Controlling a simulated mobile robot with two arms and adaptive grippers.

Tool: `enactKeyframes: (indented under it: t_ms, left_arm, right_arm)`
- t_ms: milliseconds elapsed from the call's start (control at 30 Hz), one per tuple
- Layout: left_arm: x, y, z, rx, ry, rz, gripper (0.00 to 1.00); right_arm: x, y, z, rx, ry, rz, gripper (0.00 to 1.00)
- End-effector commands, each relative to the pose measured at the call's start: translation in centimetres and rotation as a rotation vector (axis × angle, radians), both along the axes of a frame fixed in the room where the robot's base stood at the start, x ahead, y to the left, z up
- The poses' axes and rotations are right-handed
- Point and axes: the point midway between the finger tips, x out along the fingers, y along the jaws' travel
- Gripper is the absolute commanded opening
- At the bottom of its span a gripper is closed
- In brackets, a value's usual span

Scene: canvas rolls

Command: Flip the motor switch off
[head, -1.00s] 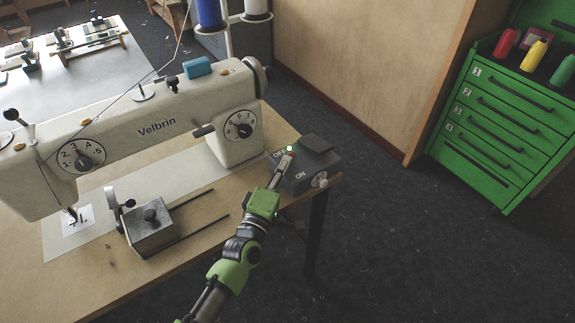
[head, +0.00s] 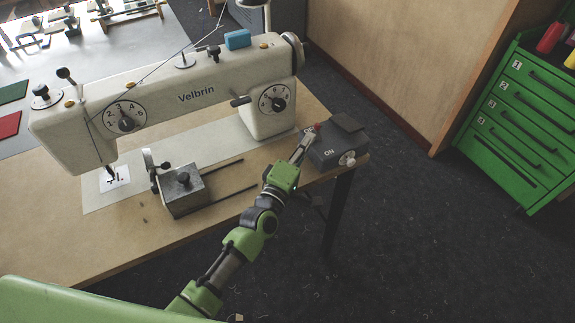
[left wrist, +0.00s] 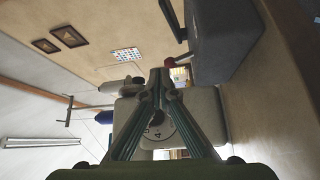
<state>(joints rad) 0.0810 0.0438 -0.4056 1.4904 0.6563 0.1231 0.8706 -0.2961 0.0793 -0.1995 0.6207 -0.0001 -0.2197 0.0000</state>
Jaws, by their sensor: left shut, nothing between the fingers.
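The motor switch is a dark grey box (head: 335,150) at the right corner of the sewing table, with an "ON" label and a second label partly hidden behind my fingers. In the left wrist view the shut fingertips (left wrist: 160,80) are just below a red part beside the grey box (left wrist: 225,42). The switch lever is not clearly visible. My right gripper is not in view.
A white sewing machine (head: 190,98) marked "Velbrin" stands left of the box. A grey metal block with rods (head: 182,190) lies in front of it. A green drawer cabinet (head: 515,125) stands at the right, with open floor between.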

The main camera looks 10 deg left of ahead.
Motion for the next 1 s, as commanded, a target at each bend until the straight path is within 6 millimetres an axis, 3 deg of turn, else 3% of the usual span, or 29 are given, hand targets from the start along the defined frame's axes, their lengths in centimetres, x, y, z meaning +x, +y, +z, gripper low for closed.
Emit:
enactKeyframes:
  t_ms: [267, 633, 1000]
  left_arm:
    - [-2.7, 0.9, 0.5, -0.002, 0.001, 0.0, 0.0]
    - [-7.9, 2.8, 1.6, -0.002, 0.002, 0.0, 0.0]
    - [-9.3, 3.4, 2.0, 0.0, 0.001, 0.0, 0.0]
  right_arm:
    - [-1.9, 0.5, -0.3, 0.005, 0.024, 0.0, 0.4]
    - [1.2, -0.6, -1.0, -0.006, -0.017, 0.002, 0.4]
    - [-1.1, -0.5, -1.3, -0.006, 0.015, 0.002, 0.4]
